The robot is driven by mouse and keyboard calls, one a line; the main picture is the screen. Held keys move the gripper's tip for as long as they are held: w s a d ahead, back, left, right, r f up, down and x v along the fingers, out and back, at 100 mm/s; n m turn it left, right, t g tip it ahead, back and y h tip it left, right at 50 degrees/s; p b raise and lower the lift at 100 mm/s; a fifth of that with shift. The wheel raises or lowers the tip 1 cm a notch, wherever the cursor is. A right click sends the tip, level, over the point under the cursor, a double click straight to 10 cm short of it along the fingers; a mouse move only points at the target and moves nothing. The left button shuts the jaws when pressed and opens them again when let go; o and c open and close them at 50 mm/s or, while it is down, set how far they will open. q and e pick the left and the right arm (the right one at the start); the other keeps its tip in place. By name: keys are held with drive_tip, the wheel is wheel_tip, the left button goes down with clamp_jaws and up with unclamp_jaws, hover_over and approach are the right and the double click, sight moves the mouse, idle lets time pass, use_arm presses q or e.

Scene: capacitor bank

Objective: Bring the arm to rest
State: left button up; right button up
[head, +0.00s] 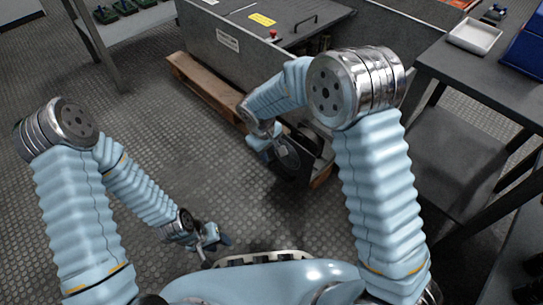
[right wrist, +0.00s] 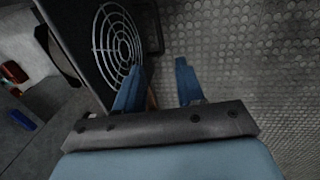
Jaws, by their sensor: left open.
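My left arm hangs at the left of the head view, with its gripper (head: 214,240) low over the floor. That gripper is open, and nothing shows between its fingers. My right arm is bent with its elbow high, and its forearm reaches toward the grey cabinet (head: 205,50). In the right wrist view, the two blue fingers of my right gripper (right wrist: 160,66) stand apart with nothing between them. A round wire fan grille (right wrist: 118,45) on a dark panel is beside and beyond the left finger. I cannot tell whether they touch. In the head view the right fingertips are not clear.
The cabinet stands on a wooden pallet (head: 205,84). A dark table (head: 480,75) with a white tray (head: 475,36) and a blue bin (head: 526,50) is at right. A shelf (head: 140,25) is at upper left. The studded floor (head: 150,105) between my arms is clear.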

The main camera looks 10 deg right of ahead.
use_arm(q)
drive_tip(key=shift+r, duration=0.1)
use_arm(e)
drive_tip(key=shift+a+r, duration=0.1)
drive_tip(key=shift+r, duration=0.5)
drive_tip(key=shift+s+f, duration=0.1)
drive_tip(key=s+d+f+m+y, duration=0.3)
drive_tip(key=s+d+f+m, duration=0.15)
drive_tip(key=s+f, duration=0.5)
drive_tip(key=s+d+f+m+y, duration=0.3)
drive_tip(key=s+f+m, duration=0.3)
drive_tip(key=s, duration=0.6)
use_arm(q)
wheel_tip(320, 180, up, 12)
drive_tip(key=p, duration=1.2)
drive_tip(key=shift+s+d+r+p, duration=0.2)
drive_tip(key=shift+d+p, duration=0.1)
drive_tip(key=shift+p, duration=0.1)
use_arm(e)
wheel_tip(320, 180, up, 12)
drive_tip(key=n, duration=0.1)
drive_tip(key=shift+a+f+g, duration=0.25)
drive_tip(key=shift+a+g, duration=0.05)
drive_tip(key=shift+a, duration=0.15)
use_arm(q)
drive_tip(key=shift+f, duration=0.15)
use_arm(e)
drive_tip(key=shift+w+f, duration=0.1)
drive_tip(key=shift+f, duration=0.05)
